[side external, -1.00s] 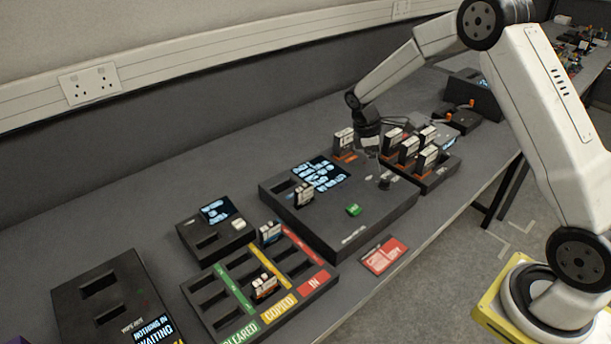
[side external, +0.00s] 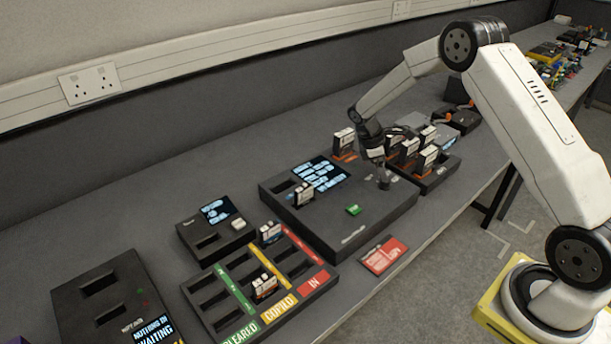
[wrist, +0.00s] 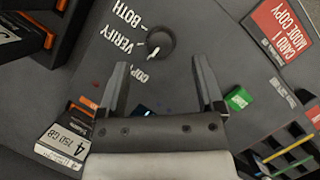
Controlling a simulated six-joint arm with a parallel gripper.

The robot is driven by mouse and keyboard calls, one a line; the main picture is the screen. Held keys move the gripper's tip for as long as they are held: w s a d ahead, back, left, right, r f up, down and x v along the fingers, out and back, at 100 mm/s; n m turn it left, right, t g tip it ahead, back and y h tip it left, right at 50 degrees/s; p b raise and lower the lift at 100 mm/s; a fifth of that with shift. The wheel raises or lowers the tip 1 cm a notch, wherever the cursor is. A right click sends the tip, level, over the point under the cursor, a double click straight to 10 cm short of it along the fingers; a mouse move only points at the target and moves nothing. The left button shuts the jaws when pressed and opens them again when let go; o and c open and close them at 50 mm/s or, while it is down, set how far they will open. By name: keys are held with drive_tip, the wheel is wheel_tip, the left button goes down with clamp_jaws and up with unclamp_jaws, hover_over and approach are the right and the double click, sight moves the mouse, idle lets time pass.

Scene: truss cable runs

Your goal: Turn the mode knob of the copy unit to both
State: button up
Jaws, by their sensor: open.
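The copy unit (side external: 320,225) is a dark box with a lit screen (side external: 322,174) and a green button (side external: 353,209); the button also shows in the wrist view (wrist: 238,98). Its mode knob (wrist: 161,40) is a dark round knob beside the white labels BOTH (wrist: 125,14), VERIFY (wrist: 117,46) and COPY (wrist: 141,75). A white mark on the knob's lower left faces the VERIFY and COPY side; its exact setting is unclear. My gripper (wrist: 160,66) is open and empty, its fingertips just short of the knob in the wrist view. In the side view it hangs above the knob (side external: 384,183).
A red card reading CARD 1 MODE COPY (wrist: 281,38) lies beside the unit. A rack of upright cartridges (side external: 425,174) stands close behind my gripper. A tray with coloured strips (side external: 215,320) and a smaller screen unit (side external: 190,232) are at the left.

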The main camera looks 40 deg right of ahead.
drive_tip(key=shift+x, duration=2)
clamp_jaws()
